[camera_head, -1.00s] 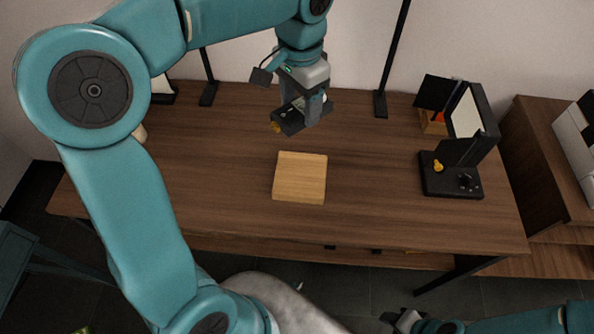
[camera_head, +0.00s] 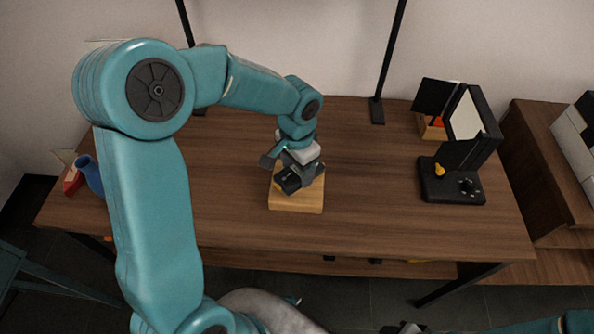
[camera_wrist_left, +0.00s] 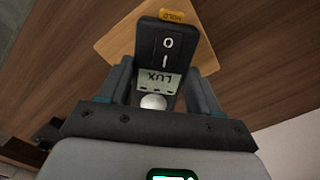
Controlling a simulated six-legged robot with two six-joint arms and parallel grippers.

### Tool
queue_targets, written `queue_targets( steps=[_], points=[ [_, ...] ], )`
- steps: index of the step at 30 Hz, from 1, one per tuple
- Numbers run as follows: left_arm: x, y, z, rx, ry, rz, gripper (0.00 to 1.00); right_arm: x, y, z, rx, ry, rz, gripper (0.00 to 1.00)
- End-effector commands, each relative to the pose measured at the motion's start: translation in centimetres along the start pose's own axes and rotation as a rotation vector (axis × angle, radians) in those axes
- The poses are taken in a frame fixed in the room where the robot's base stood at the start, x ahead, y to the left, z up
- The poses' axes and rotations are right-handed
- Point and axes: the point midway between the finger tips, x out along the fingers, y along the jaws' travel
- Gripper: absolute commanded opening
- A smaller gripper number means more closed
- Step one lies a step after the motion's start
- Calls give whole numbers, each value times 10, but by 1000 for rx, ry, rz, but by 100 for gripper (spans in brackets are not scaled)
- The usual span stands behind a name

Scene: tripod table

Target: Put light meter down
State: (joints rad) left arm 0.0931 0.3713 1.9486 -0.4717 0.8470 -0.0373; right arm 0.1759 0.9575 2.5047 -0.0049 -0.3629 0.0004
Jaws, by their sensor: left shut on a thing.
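The light meter (camera_wrist_left: 165,45) is a small black device with a switch, a grey LUX display, a white dome and a yellow HOLD button. It sits between the two fingers of my left gripper (camera_wrist_left: 160,95), which is shut on it. In the head view the light meter (camera_head: 290,181) and my left gripper (camera_head: 303,183) are over the square light wooden board (camera_head: 297,204). The board also shows behind the meter in the wrist view (camera_wrist_left: 112,44). I cannot tell whether the meter touches the board. My right gripper (camera_head: 403,328) barely shows at the bottom edge, its fingers cut off.
A black device with a tilted panel and a yellow knob (camera_head: 452,188) stands on the right of the wooden table (camera_head: 380,218). A small wooden block holder (camera_head: 432,127) stands behind it. Blue and red items (camera_head: 88,176) are at the left edge. The table between board and device is clear.

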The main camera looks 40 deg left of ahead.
Motion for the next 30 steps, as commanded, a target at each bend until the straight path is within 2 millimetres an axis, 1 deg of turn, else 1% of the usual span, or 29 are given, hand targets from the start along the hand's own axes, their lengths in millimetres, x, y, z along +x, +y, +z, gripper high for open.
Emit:
queue_targets(
  steps=[1, 3, 11, 15, 16, 17, 18, 26, 28, 30],
  points=[
    [9, 0, 1, -1, -2, 1, 28, 2, 0, 0, 0, 0, 0, 43],
    [14, -1, 0, -2, 0, 1, 28, 2, 1, 0, 0, 0, 0, 43],
    [14, 0, 0, -2, 2, 0, 28, 2, 1, 0, 0, 0, 0, 43],
    [20, 0, 0, -1, 1, 0, 28, 6, 2, 0, 0, 0, 0, 43],
    [18, 0, 0, -1, 1, 0, 73, 4, 2, 0, 0, 0, 0, 43],
    [18, 0, 0, -1, 1, 0, 83, 4, 2, 0, 0, 0, 0, 43],
    [18, 0, 0, -1, 1, 0, 89, 4, 2, 0, 0, 0, 0, 43],
    [17, 0, 0, -1, 1, 0, 89, 4, 1, 0, 0, 0, 0, 43],
    [12, 0, 0, -1, 1, 0, 89, -1, 0, 0, 0, 0, 0, 43],
    [5, -1, 0, -2, 4, -1, 89, 0, 0, 0, 0, 0, 0, 43]
  ],
)
